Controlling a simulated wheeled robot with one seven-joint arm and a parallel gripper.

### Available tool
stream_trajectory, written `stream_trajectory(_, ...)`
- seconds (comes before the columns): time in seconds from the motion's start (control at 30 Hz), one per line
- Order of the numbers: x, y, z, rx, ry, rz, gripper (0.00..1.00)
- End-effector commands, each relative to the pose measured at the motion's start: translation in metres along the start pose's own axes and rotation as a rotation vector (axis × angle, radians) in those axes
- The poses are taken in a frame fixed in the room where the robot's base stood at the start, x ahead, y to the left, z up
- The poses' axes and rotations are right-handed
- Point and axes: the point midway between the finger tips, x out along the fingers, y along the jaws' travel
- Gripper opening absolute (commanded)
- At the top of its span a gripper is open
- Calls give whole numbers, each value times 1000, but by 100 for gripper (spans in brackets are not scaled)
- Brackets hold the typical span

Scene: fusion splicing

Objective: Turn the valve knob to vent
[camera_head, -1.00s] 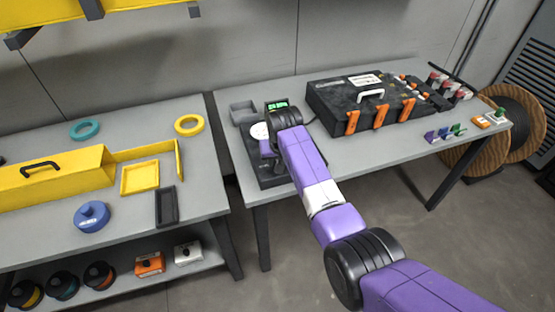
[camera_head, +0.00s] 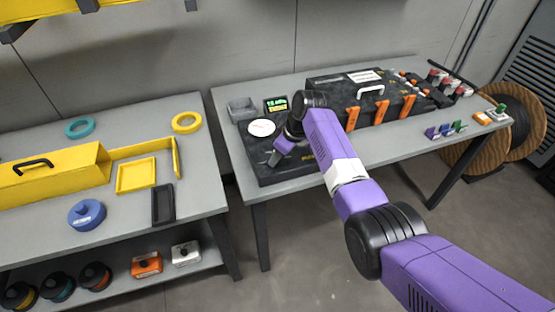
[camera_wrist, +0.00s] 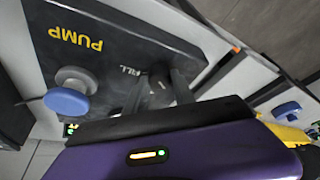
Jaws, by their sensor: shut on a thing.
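The black valve unit (camera_head: 262,176) lies flat at the left end of the right-hand table, with a white disc on top. In the wrist view its dark panel (camera_wrist: 110,50) shows the labels PUMP and FILL. The dark valve knob (camera_wrist: 158,84) sits beside FILL, between my fingers. My gripper (camera_wrist: 160,90) is shut on this knob. In the head view my gripper (camera_head: 281,153) reaches down onto the unit at a slant, and the knob is hidden there. No vent label can be made out.
A small lit display (camera_head: 276,105) and a grey open box (camera_head: 242,108) stand behind the unit. A black case (camera_head: 345,92) with orange latches is close on the right. A blue-capped post (camera_wrist: 68,100) rises near PUMP in the wrist view.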

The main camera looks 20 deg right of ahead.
Motion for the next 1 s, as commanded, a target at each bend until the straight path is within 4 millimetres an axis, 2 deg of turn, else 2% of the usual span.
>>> stream_trajectory(0.3,1,1,0,-102,1,-41,0)
stream_trajectory(0.8,0,1,0,-119,-1,-48,0)
stream_trajectory(0.83,0,1,0,-119,-1,-48,32)
stream_trajectory(0.93,0,1,0,-119,-1,-48,51)
stream_trajectory(1.0,0,1,0,-118,-1,-48,51)
